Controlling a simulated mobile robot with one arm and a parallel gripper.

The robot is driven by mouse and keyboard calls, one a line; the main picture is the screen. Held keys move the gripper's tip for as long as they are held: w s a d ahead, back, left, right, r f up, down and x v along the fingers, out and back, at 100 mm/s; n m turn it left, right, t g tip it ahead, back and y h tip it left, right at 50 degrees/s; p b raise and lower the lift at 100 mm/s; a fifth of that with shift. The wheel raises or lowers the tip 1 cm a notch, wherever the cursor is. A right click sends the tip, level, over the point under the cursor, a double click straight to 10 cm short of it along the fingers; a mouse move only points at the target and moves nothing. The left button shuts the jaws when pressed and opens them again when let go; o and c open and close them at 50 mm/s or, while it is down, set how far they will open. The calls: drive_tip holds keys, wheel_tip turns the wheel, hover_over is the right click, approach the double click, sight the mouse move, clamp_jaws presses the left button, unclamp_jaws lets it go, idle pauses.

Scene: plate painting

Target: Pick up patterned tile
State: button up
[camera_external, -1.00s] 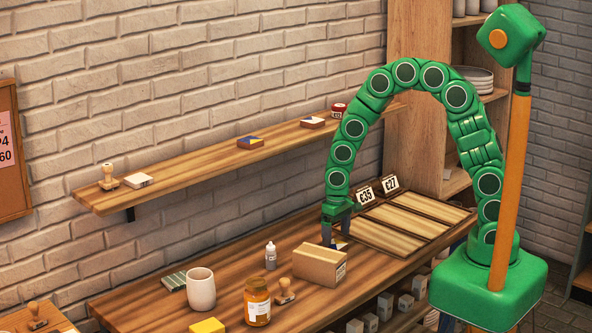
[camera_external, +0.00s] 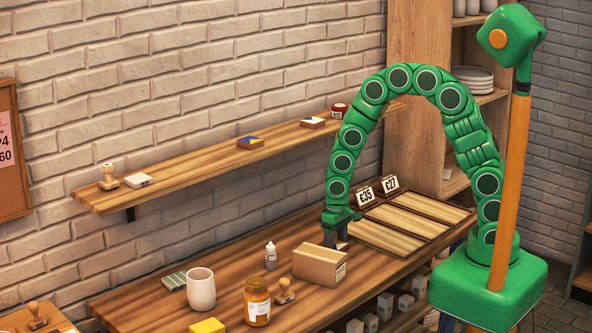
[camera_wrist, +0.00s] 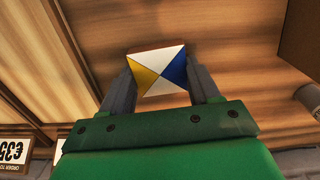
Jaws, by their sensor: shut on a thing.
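The patterned tile (camera_wrist: 158,70) has white, yellow and blue triangles. In the wrist view it sits between the two grey fingers of my gripper (camera_wrist: 160,76), which touch its left and right sides. In the external view my gripper (camera_external: 341,241) is low at the worktop, between the cardboard box and the slatted tray. The tile is mostly hidden there by the fingers. I cannot tell whether the tile is clear of the wood.
The cardboard box (camera_external: 320,265) stands close in front of my gripper. The slatted tray (camera_external: 358,243) with price signs (camera_external: 366,196) is just right. A dropper bottle (camera_external: 270,256), cup (camera_external: 201,290) and jar (camera_external: 257,302) stand left. Another patterned tile (camera_external: 250,142) lies on the wall shelf (camera_external: 200,165).

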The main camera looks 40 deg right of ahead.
drive_tip(key=shift+r, duration=0.15)
drive_tip(key=shift+r, duration=0.65)
drive_tip(key=shift+s+d+r, duration=0.85)
drive_tip(key=shift+s+r, duration=1.05)
drive_tip(key=shift+s, duration=0.3)
drive_tip(key=shift+s+d+r, duration=0.8)
drive_tip(key=shift+s+r, duration=1.15)
drive_tip(key=shift+s, duration=0.2)
drive_tip(key=shift+s+d+r, duration=0.85)
drive_tip(key=shift+s+r, duration=1.05)
drive_tip(key=shift+s, duration=0.3)
